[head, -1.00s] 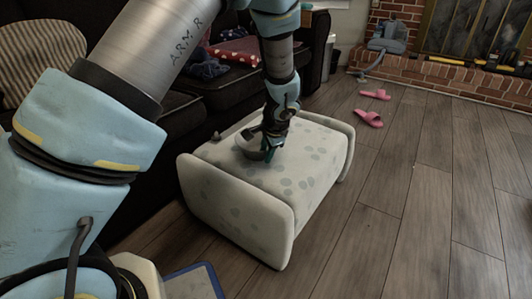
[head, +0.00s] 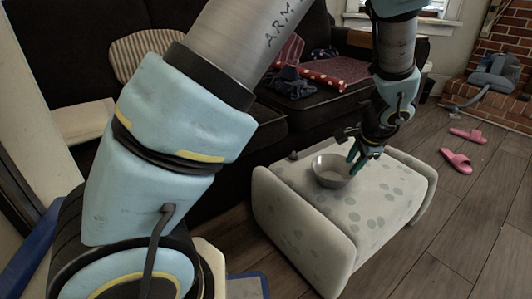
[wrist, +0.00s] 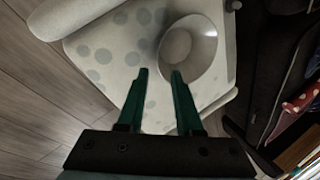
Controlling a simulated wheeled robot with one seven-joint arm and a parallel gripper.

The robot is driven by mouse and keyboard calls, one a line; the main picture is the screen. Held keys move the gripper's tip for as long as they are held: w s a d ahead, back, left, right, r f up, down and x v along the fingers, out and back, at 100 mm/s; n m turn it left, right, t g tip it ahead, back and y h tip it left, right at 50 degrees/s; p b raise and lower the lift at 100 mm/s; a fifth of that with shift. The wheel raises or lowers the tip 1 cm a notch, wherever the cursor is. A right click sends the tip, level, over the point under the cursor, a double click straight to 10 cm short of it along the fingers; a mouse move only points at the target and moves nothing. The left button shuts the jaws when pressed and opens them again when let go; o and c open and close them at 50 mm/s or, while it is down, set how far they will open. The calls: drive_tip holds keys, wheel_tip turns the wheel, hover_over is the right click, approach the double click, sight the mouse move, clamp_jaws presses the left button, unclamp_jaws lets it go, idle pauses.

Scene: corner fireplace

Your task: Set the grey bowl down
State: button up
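The grey bowl (head: 328,174) sits upright on the pale spotted ottoman (head: 375,212), towards its left end in the head view. The bowl looks empty. My gripper (head: 357,154) is at the bowl's right rim in the head view. In the wrist view my gripper (wrist: 159,75) has its two green fingers apart with nothing held between them. The bowl (wrist: 190,48) is just past the fingertips there, and the right fingertip overlaps its edge in the picture. I cannot tell whether they touch.
A small dark object (head: 294,155) is on the ottoman left of the bowl. A dark sofa (head: 225,120) with a striped cushion and red dotted cloth (head: 325,80) stands behind. Pink slippers (head: 457,160) lie on the wooden floor at the right, near a brick hearth (head: 480,100).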

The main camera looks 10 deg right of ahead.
drive_tip(key=w+a+r+n+g, duration=0.1)
drive_tip(key=w+a+n, duration=0.1)
drive_tip(key=a, duration=0.4)
drive_tip(key=w+a+r+n, duration=0.2)
drive_tip(key=a+n, duration=0.1)
drive_tip(key=a, duration=0.3)
drive_tip(key=s+a+r+n, duration=0.1)
drive_tip(key=a+n, duration=0.3)
drive_tip(key=a, duration=0.4)
drive_tip(key=s+a+r+n+g, duration=0.1)
drive_tip(key=s+a+r+n, duration=0.1)
drive_tip(key=a, duration=0.7)
drive_tip(key=s+a+r+n+g, duration=0.1)
drive_tip(key=s+a+n, duration=0.2)
drive_tip(key=a+n, duration=0.3)
drive_tip(key=a, duration=0.3)
drive_tip(key=shift+a+r, duration=0.2)
drive_tip(key=shift+r, duration=0.1)
drive_tip(key=shift+r, duration=0.1)
